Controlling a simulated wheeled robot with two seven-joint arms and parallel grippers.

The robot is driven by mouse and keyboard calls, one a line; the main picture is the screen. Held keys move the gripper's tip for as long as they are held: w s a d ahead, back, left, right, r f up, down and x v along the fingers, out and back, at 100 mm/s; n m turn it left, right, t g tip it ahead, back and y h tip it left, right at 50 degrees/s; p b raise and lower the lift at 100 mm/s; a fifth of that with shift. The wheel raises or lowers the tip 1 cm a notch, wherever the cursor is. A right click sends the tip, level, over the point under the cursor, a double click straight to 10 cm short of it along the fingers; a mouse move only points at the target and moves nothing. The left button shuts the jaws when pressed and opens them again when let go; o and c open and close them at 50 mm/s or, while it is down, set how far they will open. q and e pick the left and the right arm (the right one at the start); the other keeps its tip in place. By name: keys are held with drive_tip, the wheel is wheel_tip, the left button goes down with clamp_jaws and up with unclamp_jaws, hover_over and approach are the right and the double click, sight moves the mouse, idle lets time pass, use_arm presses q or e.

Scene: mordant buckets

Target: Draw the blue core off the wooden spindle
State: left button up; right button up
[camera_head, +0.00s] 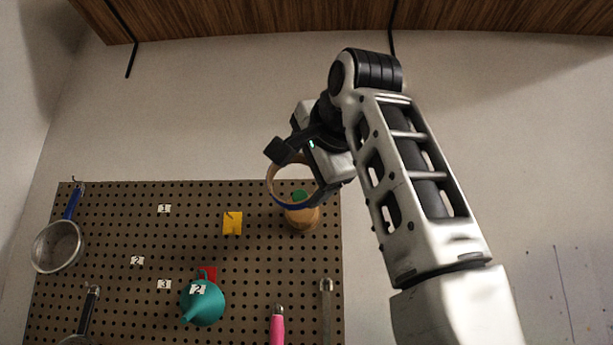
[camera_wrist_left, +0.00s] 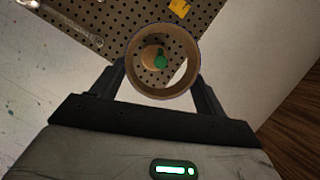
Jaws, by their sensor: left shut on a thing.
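The blue core (camera_head: 289,205) is a hollow ring, blue outside and tan inside. My left gripper (camera_head: 299,170) is shut on its wall, with the fingers on opposite sides in the left wrist view (camera_wrist_left: 160,76). There the core (camera_wrist_left: 163,92) faces the camera with its open end. The wooden spindle (camera_head: 304,217) is a tan peg with a green tip on the pegboard. It shows through the core's opening in the left wrist view (camera_wrist_left: 148,56). The core appears apart from the spindle, in front of it. My right gripper is not in view.
A wooden shelf underside (camera_head: 300,18) spans the top. The wall right of the board looks bare.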

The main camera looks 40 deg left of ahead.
use_arm(q)
drive_tip(key=shift+s+d+b, duration=0.75)
drive_tip(key=shift+s+d, duration=0.75)
drive_tip(key=shift+s, duration=0.25)
